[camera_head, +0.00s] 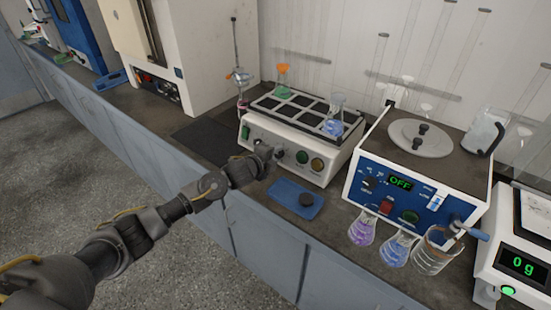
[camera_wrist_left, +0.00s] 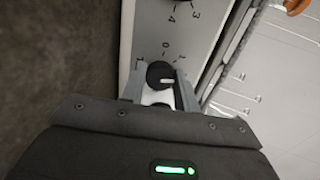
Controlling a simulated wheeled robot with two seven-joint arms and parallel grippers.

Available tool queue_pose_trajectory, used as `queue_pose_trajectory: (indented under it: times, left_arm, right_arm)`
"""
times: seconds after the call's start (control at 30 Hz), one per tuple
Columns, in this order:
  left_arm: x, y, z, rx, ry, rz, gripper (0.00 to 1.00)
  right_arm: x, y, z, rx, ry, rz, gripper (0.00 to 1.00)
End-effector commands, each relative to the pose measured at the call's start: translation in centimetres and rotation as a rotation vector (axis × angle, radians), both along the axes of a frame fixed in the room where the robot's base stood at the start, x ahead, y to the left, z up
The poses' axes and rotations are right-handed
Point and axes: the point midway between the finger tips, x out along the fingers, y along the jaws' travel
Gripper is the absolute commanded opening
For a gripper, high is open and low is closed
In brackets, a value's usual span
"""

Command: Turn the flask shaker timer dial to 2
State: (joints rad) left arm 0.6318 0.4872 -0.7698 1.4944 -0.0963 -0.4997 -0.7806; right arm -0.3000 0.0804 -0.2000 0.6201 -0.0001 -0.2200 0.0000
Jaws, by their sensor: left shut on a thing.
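The flask shaker (camera_head: 262,135) is a white box with a slotted top tray, standing on the bench in the head view. My left gripper (camera_head: 268,152) is at its front panel, shut on a small black dial. In the left wrist view the dial (camera_wrist_left: 160,74) sits between the fingertips of my left gripper (camera_wrist_left: 160,82). A short white pointer line shows on the dial, pointing to the right. The printed numbers 0, 1, 3 and 4 can be read on the panel beyond it; no 2 is legible. My right gripper is not in view.
A green button (camera_head: 302,157) and a yellow button (camera_head: 317,165) are right of the gripper. Flasks stand on the shaker top. A blue pad (camera_head: 290,205) lies in front. A blue-fronted device (camera_head: 385,205) reading OFF, flasks and a beaker are to the right.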

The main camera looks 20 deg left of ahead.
Motion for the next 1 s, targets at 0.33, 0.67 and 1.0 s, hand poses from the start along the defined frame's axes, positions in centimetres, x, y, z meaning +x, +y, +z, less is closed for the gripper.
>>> queue_pose_trajectory:
  times: [0.33, 0.67, 1.0]
  left_arm:
    - [-0.03, -0.01, -0.13, 0.113, -0.043, -0.045, 0.08]
    - [-0.04, -0.04, -0.07, 0.132, -0.05, -0.054, 0.08]
    - [-0.03, -0.04, -0.06, 0.13, -0.05, -0.052, 0.47]
  right_arm:
    - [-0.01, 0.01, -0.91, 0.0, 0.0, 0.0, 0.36]
    - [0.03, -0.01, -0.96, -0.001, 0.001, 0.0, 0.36]
    - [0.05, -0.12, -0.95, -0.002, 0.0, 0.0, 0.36]
